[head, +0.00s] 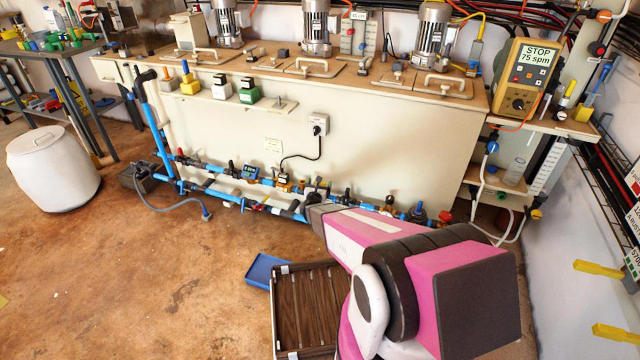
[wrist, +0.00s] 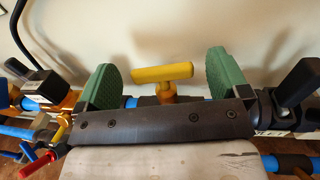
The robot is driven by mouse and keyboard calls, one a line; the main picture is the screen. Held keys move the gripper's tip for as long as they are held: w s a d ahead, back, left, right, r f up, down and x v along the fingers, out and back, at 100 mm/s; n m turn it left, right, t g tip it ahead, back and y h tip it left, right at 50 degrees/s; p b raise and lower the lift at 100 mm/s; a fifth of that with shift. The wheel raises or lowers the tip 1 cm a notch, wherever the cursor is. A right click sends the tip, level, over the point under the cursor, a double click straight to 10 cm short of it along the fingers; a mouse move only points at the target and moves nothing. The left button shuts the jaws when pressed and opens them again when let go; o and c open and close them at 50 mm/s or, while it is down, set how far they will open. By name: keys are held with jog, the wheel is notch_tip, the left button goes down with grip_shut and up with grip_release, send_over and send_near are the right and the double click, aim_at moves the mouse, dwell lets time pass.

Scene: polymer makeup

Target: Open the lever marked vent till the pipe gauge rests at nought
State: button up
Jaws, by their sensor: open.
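My gripper (wrist: 166,76) shows in the wrist view with its two green finger pads apart. A yellow lever handle (wrist: 162,73) on a brass valve stands between the pads, with space on both sides. It lies roughly crosswise, along the blue pipe behind the gripper. No vent marking is readable on it. In the head view my arm hides the gripper and this part of the pipework. A small blue-framed display (head: 250,171) sits on the upper blue pipe; its reading is too small to make out, and I cannot tell whether it is the pipe gauge.
The cream cabinet wall (head: 385,150) stands behind the pipes. A blue tray (head: 265,270) and a dark slatted crate (head: 306,308) lie on the floor beside my arm. Floor at left is open.

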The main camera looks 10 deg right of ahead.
jog(key=shift+x, duration=0.8)
jog(key=c, duration=0.9)
jog(key=shift+c, duration=0.2)
jog(key=shift+d+n+y, duration=0.1)
jog(key=shift+n+y, duration=0.2)
jog(key=shift+y, duration=0.2)
jog(key=shift+n+t+y, duration=0.6)
jog(key=shift+n+y, duration=0.5)
jog(key=shift+y, duration=0.5)
